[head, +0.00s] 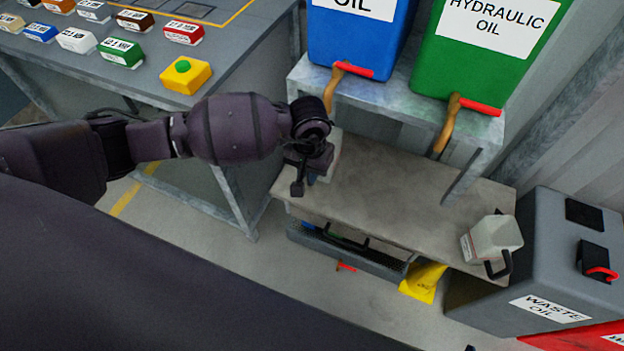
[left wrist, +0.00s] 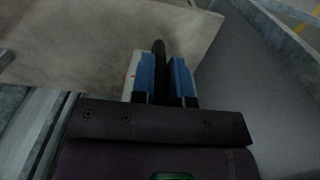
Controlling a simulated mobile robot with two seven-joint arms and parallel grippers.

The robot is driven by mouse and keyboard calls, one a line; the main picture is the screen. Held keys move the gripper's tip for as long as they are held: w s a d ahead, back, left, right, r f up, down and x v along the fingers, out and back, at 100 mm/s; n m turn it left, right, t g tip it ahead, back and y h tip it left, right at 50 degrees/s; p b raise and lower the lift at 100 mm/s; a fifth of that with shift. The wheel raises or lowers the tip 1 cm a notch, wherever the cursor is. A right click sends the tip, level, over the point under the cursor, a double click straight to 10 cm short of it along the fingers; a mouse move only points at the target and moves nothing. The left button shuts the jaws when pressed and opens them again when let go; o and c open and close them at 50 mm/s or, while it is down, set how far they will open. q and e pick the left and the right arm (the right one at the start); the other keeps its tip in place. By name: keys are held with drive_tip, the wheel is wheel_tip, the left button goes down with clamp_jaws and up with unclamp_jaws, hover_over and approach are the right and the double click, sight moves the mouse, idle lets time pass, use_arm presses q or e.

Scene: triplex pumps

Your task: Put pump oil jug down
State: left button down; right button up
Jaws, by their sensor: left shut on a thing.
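My left gripper (head: 310,172) is over the left end of the low grey bench (head: 400,195), below the blue oil container. It is shut on the black handle of a pale jug (head: 335,155), which I take to be the pump oil jug. My arm and gripper hide most of this jug in the head view. In the left wrist view the blue finger pads (left wrist: 162,78) sit on both sides of the black handle (left wrist: 159,55). I cannot tell whether the jug's base touches the bench. My right gripper is not in view.
A second pale jug (head: 493,240) stands at the bench's right end, beside the grey waste oil box (head: 560,255). Blue (head: 360,35) and green (head: 485,45) oil containers with red-handled taps stand on a shelf above. The bench's middle is clear.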

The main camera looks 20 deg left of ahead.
sight(309, 186)
use_arm(q)
wheel_tip(309, 186, down, 5)
drive_tip(key=shift+b, duration=0.5)
drive_tip(key=shift+f, duration=0.2)
drive_tip(key=shift+w+r, duration=0.1)
drive_tip(key=shift+r, duration=0.05)
drive_tip(key=c, duration=1.1)
unclamp_jaws()
drive_tip(key=shift+f, duration=0.2)
